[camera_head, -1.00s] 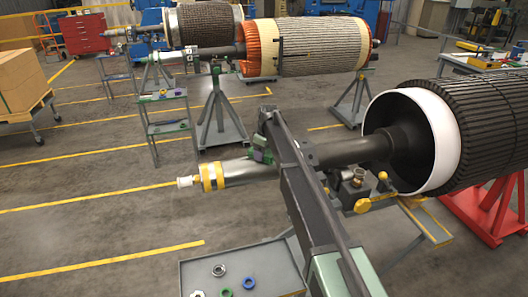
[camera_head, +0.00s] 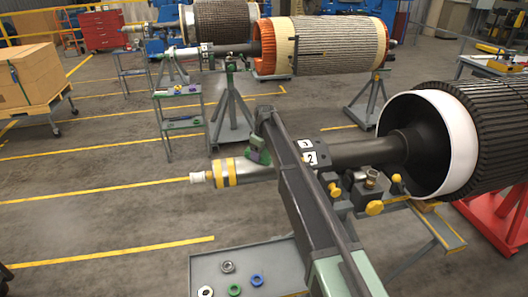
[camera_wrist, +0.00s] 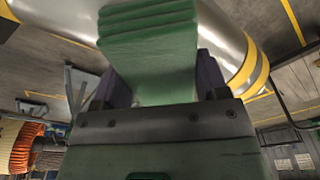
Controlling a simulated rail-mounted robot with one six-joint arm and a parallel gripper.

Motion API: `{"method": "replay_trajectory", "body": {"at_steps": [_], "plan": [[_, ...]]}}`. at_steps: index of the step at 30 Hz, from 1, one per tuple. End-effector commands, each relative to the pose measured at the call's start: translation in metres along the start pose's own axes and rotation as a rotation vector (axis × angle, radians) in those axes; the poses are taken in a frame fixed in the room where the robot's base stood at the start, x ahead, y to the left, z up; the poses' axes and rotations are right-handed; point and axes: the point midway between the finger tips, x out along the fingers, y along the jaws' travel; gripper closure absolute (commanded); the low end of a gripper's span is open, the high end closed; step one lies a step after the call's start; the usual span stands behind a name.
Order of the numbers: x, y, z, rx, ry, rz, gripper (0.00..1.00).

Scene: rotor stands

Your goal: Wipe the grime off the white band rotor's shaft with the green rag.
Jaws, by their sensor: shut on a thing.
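The white band rotor (camera_head: 470,135) lies at the right in the head view, its white band (camera_head: 447,140) facing left. Its shaft (camera_head: 270,167) reaches left to a bright metal end with yellow bands. My gripper (camera_wrist: 162,82) is shut on the green rag (camera_wrist: 150,48), a thick folded pad. In the head view the rag (camera_head: 258,156) is at the shaft's bright metal part, right of the yellow bands. In the wrist view the rag overlaps the metal shaft (camera_wrist: 232,35); I cannot tell how firmly they touch. My arm hides part of the shaft. I cannot make out grime.
A grey tray (camera_head: 210,268) with several rings stands in front. Another rotor (camera_head: 335,47) rests on stands behind. Open floor lies to the left.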

Motion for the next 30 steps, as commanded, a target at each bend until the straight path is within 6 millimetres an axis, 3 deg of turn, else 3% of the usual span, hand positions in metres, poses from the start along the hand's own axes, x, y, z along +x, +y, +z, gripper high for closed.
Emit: {"method": "replay_trajectory", "body": {"at_steps": [8, 17, 30], "plan": [[0.002, -0.021, -0.021, -0.003, 0.001, -0.002, 0.60], [0.001, -0.023, -0.023, -0.002, 0.001, -0.001, 0.60], [-0.055, -0.022, -0.029, -0.001, 0.001, -0.001, 0.60]]}}
